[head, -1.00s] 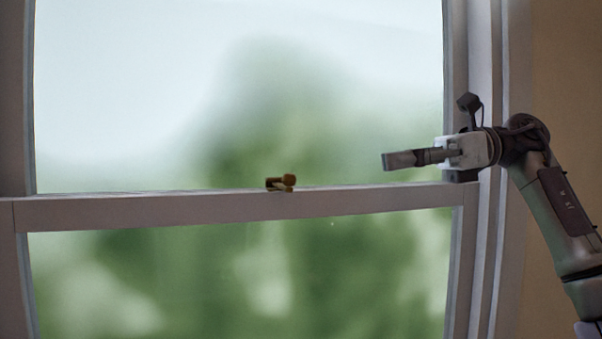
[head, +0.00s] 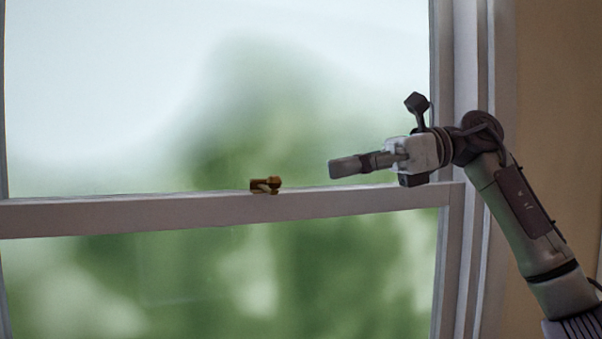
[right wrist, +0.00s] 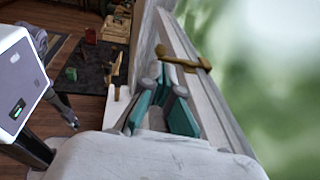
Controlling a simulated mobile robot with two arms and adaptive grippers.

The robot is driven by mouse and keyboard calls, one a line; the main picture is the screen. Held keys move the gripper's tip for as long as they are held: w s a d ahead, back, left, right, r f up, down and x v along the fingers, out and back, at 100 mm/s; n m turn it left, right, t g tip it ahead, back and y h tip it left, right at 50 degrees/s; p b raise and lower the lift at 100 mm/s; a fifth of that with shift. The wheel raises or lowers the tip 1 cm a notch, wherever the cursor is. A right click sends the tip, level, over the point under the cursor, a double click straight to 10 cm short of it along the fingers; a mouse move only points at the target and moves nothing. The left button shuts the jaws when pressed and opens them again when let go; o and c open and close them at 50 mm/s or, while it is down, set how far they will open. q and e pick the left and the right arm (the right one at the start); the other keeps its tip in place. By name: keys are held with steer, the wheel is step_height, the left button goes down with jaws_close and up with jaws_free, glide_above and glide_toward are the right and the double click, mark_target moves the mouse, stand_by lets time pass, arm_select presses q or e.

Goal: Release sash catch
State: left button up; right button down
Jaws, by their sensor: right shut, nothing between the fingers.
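The brass sash catch (head: 265,186) sits on top of the window's meeting rail (head: 130,214), near its middle in the head view. It also shows in the right wrist view (right wrist: 184,62), beyond my fingertips, with its lever lying across the rail. My right gripper (head: 333,170) is shut and empty. It points left toward the catch, a little above the rail, with a clear gap to it. In the right wrist view its teal-padded fingers (right wrist: 160,100) show in front of the rail. My left gripper does not show in the head view.
The window frame's right jamb (head: 470,90) stands behind my right arm. Glass fills the space above and below the rail. The right wrist view shows a room with a wooden floor, a dark rug (right wrist: 95,65) and furniture at the far left.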

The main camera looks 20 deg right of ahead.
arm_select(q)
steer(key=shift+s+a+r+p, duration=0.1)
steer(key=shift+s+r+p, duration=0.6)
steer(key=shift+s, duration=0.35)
arm_select(e)
steer(key=x, duration=0.6)
steer(key=shift+a, duration=0.25)
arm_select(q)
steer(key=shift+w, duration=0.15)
arm_select(e)
steer(key=shift+w, duration=0.1)
